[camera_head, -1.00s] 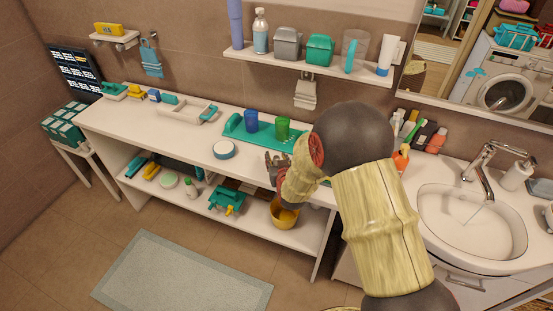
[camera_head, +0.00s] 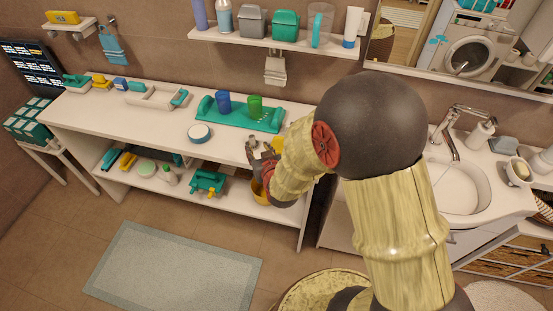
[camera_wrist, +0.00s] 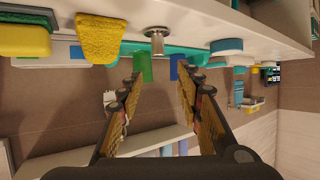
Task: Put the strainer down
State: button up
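A small shiny metal piece, which looks like the strainer (camera_wrist: 155,42), stands on the white table top (camera_wrist: 190,22) near its edge in the wrist view, where the scene appears upside down. My gripper (camera_wrist: 162,85) has its two fingers spread with nothing between them. The metal piece lies beyond the fingertips, apart from them. In the head view my gripper (camera_head: 258,152) is at the table's front edge, partly hidden by my arm. I cannot clearly make out the strainer there.
A teal tray (camera_head: 215,113) with a blue cup (camera_head: 223,102) and a green cup (camera_head: 255,106) is behind. A round container (camera_head: 199,133) stands left.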

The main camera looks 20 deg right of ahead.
jog(key=s+r+g, duration=0.2)
jog(key=s+r, duration=0.1)
jog(key=r, duration=0.6)
jog(key=s+r+g, duration=0.2)
jog(key=s+r, duration=0.3)
jog(key=s, duration=0.8)
jog(key=s+r+g, duration=0.3)
jog(key=s+r, duration=0.3)
jog(key=s, duration=0.7)
jog(key=shift+s+d+r+n+y, duration=0.2)
jog(key=shift+s+d+n+y, duration=0.1)
jog(key=shift+s+d+n, duration=0.15)
jog(key=shift+d, duration=0.15)
jog(key=shift+c, duration=0.8)
